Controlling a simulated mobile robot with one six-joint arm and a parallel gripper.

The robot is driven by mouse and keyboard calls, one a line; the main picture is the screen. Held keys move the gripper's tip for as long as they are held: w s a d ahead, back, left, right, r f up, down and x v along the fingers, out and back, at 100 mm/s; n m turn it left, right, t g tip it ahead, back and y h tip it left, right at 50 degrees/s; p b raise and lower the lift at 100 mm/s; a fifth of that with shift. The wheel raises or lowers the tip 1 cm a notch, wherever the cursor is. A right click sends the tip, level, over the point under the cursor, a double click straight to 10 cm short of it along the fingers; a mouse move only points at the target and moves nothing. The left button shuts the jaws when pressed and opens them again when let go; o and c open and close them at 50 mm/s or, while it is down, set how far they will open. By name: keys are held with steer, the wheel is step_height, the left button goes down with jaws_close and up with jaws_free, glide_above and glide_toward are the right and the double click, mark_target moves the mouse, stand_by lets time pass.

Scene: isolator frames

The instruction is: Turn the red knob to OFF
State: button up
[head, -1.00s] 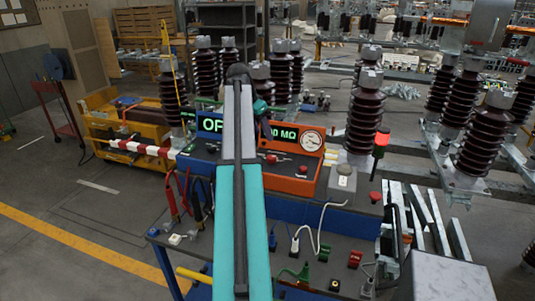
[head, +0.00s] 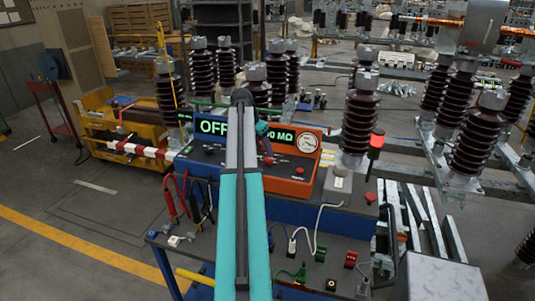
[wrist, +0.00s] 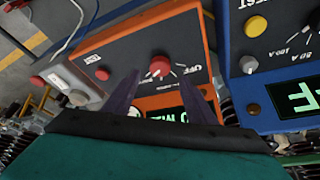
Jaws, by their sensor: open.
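The red knob (wrist: 160,66) sits on the dark face of an orange instrument box (wrist: 205,35) in the wrist view, with an OFF label printed beside it. Its pointer direction is too small to tell. My gripper (wrist: 163,78) is open, its two dark fingers on either side of the knob in the picture; I cannot tell whether they touch it. In the head view the orange box (head: 291,187) stands on the bench, and my arm hides part of it. My gripper (head: 264,142) is over its left part there.
A blue instrument (head: 200,160) with a green OFF display adjoins the orange box. A red button (head: 300,170) and a gauge (head: 307,142) are on the orange box. A grey box (head: 338,184) and a red-topped signal lamp (head: 376,143) stand to the right. Brown insulators (head: 358,120) rise behind.

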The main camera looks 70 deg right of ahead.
mark_target(268, 159)
steer(key=shift+p+x, duration=1.1)
steer(key=shift+x, duration=2.05)
